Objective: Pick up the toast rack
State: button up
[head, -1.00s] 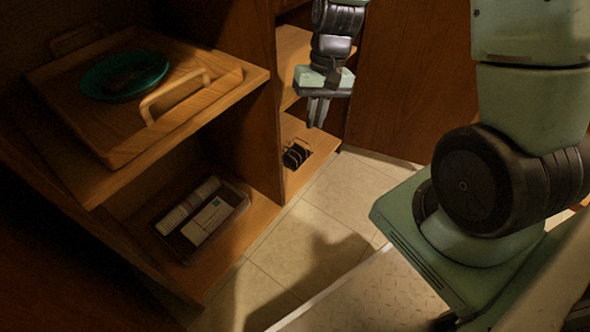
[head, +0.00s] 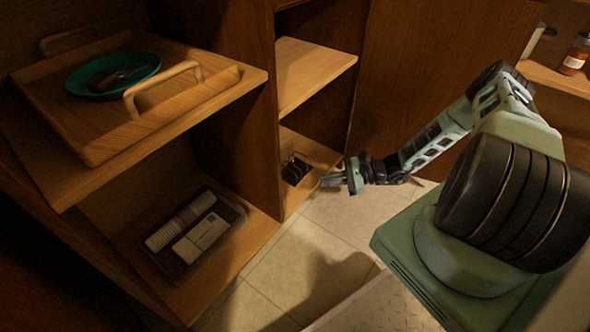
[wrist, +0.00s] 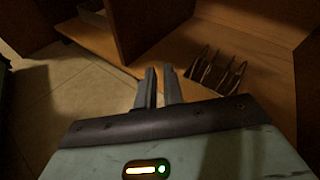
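The toast rack (head: 295,170) is a small dark rack with several upright dividers. It stands on the bottom wooden shelf of the right-hand cabinet bay. In the wrist view the toast rack (wrist: 217,70) is ahead and right of the fingers. My gripper (head: 328,180) is held low, just right of the rack and apart from it, pointing left toward the bay in the head view. In the wrist view my gripper (wrist: 160,72) shows two fingers with a narrow gap and nothing between them.
A cabinet divider (head: 262,150) stands left of the rack, and a middle shelf (head: 315,70) is above it. A tray (head: 100,140) with a green bowl (head: 112,75) sits on the left upper shelf. A dark bin (head: 238,212) is below. The tiled floor (head: 320,235) is clear.

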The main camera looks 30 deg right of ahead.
jog(key=w+d+f+m+t+h, duration=0.1)
jog(key=d+f+m+t+h, duration=0.5)
jog(key=m+t, duration=0.25)
jog(key=m+b, duration=0.1)
jog(key=b, duration=0.5)
send_near(299, 161)
jog(key=x, duration=0.2)
jog(key=f+x, duration=0.1)
jog(key=x, duration=0.1)
jog(key=shift+w+a+r, duration=0.1)
jog(key=shift+w+r, duration=0.1)
jog(key=shift+w, duration=0.3)
jog(key=b+x, duration=0.4)
jog(key=shift+w, duration=0.2)
jog(key=shift+w+a+r, duration=0.1)
jog(key=shift+w+a, duration=0.05)
jog(key=shift+w, duration=0.2)
jog(key=shift+r, duration=0.1)
grip_shut()
